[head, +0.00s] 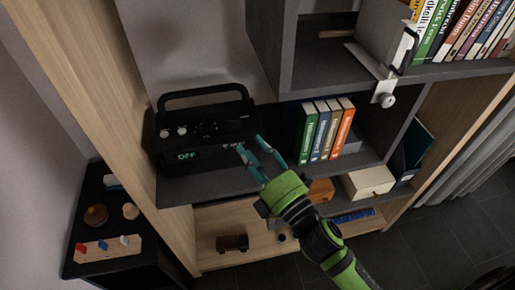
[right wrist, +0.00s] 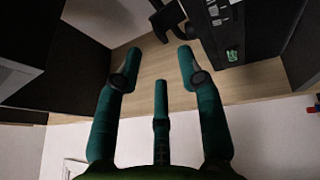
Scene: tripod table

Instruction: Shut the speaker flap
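The black speaker (head: 205,128) stands on the left of the middle shelf, with a carry handle, knobs and a green display reading OFF (head: 187,156). I cannot make out its flap clearly against the dark front. My right gripper (head: 251,147) is at the speaker's front right corner, its teal fingers spread and nothing between them. I cannot tell whether a finger touches the speaker. In the right wrist view the fingers (right wrist: 157,75) stand apart, and the speaker (right wrist: 215,25) shows at the top right, beyond the fingertips. My left gripper is not in view.
Several upright books (head: 326,130) stand just right of my right gripper. The shelf above (head: 340,68) holds more books and a white bracket. A wooden box (head: 368,182) and small things sit on the lower shelf. A black side table (head: 110,215) stands at the left.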

